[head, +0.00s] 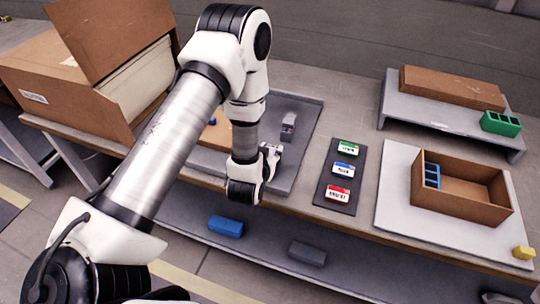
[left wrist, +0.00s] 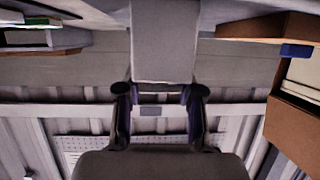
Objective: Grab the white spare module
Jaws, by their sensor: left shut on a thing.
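My left gripper (head: 269,157) reaches over the front edge of the grey tray on the table, pointing away from the head camera. The left wrist view shows its two dark fingers (left wrist: 160,92) shut on a pale block, which I take for the white spare module (left wrist: 165,42). The block lies between the fingertips and runs up to the top edge of that view. In the head view the grip is partly hidden by my wrist. A small grey piece (head: 289,122) with a red spot stands on the tray just beyond the gripper. My right gripper is out of view.
A dark strip (head: 352,152) holds modules with green, blue and red labels. Right of it, a brown bin (head: 487,211) with a blue rack stands on a pale board. A raised shelf (head: 425,118) carries a green rack (head: 500,123). A cardboard box (head: 70,100) stands left.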

